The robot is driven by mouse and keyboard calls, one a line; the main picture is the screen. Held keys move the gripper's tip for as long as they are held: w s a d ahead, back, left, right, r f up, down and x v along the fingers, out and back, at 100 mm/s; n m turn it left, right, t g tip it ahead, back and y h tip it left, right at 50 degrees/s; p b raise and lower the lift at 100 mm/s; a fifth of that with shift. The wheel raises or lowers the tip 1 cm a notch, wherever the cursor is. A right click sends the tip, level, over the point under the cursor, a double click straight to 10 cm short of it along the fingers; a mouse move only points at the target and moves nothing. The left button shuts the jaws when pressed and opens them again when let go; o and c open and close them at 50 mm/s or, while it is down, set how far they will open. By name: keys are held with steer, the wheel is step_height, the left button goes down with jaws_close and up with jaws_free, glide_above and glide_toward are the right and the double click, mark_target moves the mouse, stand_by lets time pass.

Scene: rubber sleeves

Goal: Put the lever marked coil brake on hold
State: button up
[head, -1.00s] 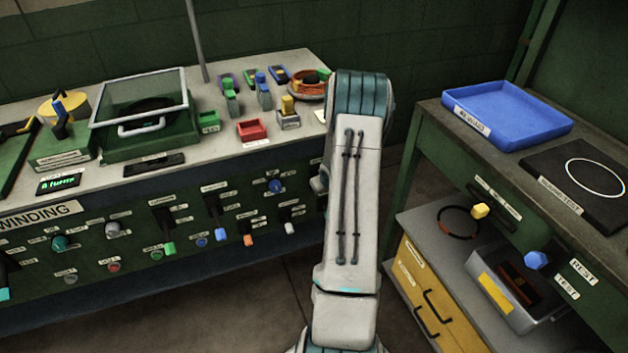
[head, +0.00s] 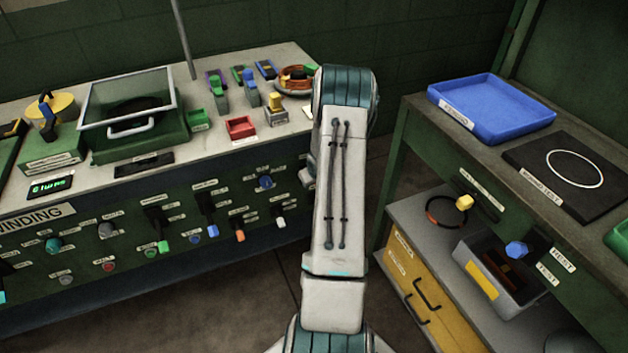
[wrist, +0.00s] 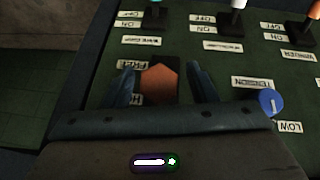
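In the wrist view an orange-brown lever knob (wrist: 160,84) sits on the dark green panel. Two small labels lie beside it on the left; one seems to read FREE (wrist: 132,65), and the other, partly hidden by a finger, begins with H (wrist: 137,98). The lever's own name plate is not visible. My gripper (wrist: 161,76) is open, one finger on each side of the knob, with visible gaps. In the head view my arm hides the gripper and this lever.
Close by in the wrist view are a blue tension knob (wrist: 270,103), a white lever (wrist: 236,5) and an orange lever (wrist: 305,27). In the head view the winding bench (head: 60,198) is at left and a second bench with a blue tray (head: 490,107) at right.

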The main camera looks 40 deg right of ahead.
steer(key=p+v, duration=0.1)
steer(key=v, duration=1.3)
steer(key=shift+w, duration=0.1)
stand_by(0.6)
steer(key=s+a+r+n+g, duration=0.1)
steer(key=s+a+r+g, duration=0.1)
steer(key=a+r, duration=1.3)
steer(key=s+a+r+y, duration=0.1)
steer(key=s+a+r, duration=0.1)
steer(key=s+a, duration=0.5)
steer(key=s+a+r+n+y, duration=0.1)
steer(key=s+a+r+y, duration=0.1)
steer(key=s+a, duration=0.6)
steer(key=a+r+p, duration=0.1)
steer(key=a, duration=0.5)
steer(key=shift+r, duration=0.2)
